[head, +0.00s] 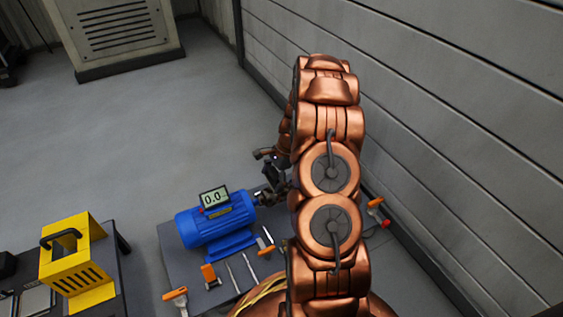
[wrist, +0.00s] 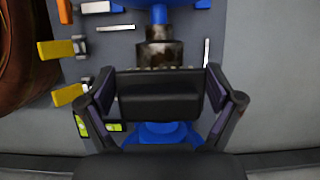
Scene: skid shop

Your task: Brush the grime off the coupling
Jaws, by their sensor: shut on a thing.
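The coupling (wrist: 159,52) shows in the wrist view as a dark metallic piece with brown, grimy patches, in line with blue machine parts above and below. My gripper (wrist: 160,88) is shut on a black block-shaped brush (wrist: 160,98), held crosswise between both fingers. A pale, uneven fringe along its upper edge lies just below the coupling in the picture; I cannot tell whether it touches. In the head view the blue motor (head: 215,222) lies left of my arm, and the coupling (head: 266,198) is a small dark part at its right end, mostly hidden.
A 0.0 display (head: 214,197) stands on the motor. Orange-handled tools (head: 209,274) lie on the grey bench (head: 178,262). A yellow case (head: 78,270) stands at the left. A grey panelled wall (head: 450,130) runs close along the right. Open floor (head: 130,140) lies behind the bench.

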